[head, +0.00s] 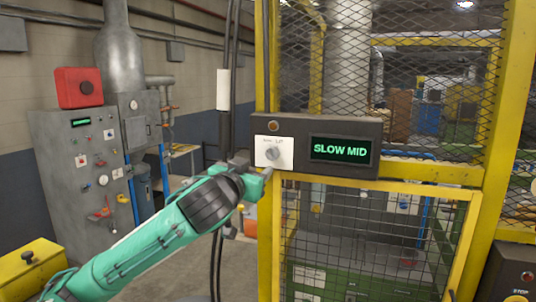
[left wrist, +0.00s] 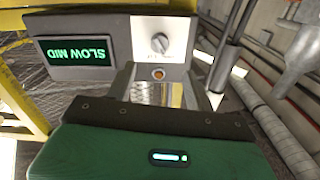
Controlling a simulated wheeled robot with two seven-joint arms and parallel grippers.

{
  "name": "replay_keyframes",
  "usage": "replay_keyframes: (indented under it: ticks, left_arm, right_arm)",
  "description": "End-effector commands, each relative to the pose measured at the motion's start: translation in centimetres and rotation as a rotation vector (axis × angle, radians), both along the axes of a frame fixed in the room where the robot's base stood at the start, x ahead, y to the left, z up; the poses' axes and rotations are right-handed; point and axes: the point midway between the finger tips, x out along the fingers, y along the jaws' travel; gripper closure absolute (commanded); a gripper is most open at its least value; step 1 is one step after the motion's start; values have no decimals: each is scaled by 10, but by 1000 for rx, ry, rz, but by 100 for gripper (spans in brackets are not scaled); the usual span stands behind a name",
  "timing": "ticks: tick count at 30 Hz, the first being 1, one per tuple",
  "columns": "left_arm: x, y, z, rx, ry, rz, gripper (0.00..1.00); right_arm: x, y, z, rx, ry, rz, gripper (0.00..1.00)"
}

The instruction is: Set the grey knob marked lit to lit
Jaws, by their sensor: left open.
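The grey knob (head: 272,153) sits on a white plate (head: 286,161) at the left end of a dark control box (head: 375,130) on the yellow fence frame. Small words are printed above it, too small to read surely. The knob also shows in the left wrist view (left wrist: 160,43). A green display (head: 341,150) beside it reads SLOW MID. My left gripper (head: 258,170) is open and empty, just below and left of the knob in the head view. In the left wrist view the two fingers (left wrist: 160,86) point toward the plate, apart from the knob. My right gripper is not seen.
A yellow mesh fence (head: 490,130) stands around and behind the control box. A grey cabinet (head: 70,150) with a red box (head: 78,87) on top stands at the left. Another dark box (head: 510,272) is at the lower right. Open floor lies between cabinet and fence.

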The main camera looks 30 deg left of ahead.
Motion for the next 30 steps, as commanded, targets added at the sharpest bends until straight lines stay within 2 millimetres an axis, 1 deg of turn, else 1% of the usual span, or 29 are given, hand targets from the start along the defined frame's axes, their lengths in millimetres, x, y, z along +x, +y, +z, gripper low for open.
replay_keyframes:
  ticks: [1, 9, 12, 15, 20, 28, 29, 30]
  left_arm:
    - [11, 3, 6, -2, 3, 2, 46]
    - [67, 16, 6, 0, 2, 1, 46]
    - [82, 20, 5, -1, 1, 1, 46]
    - [93, 22, 3, -1, 1, 0, 46]
    - [101, 24, 1, 1, 0, 0, 46]
    - [102, 24, 0, 1, 0, 0, 46]
    - [102, 24, 0, 1, 0, 0, 50]
    - [102, 24, 0, 1, 0, 0, 58]
  right_arm:
    - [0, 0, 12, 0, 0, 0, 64]
    - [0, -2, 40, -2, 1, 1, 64]
    - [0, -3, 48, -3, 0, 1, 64]
    - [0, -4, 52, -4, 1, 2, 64]
    - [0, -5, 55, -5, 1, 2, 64]
    - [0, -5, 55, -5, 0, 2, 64]
    - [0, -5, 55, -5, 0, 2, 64]
    - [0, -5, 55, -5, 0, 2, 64]
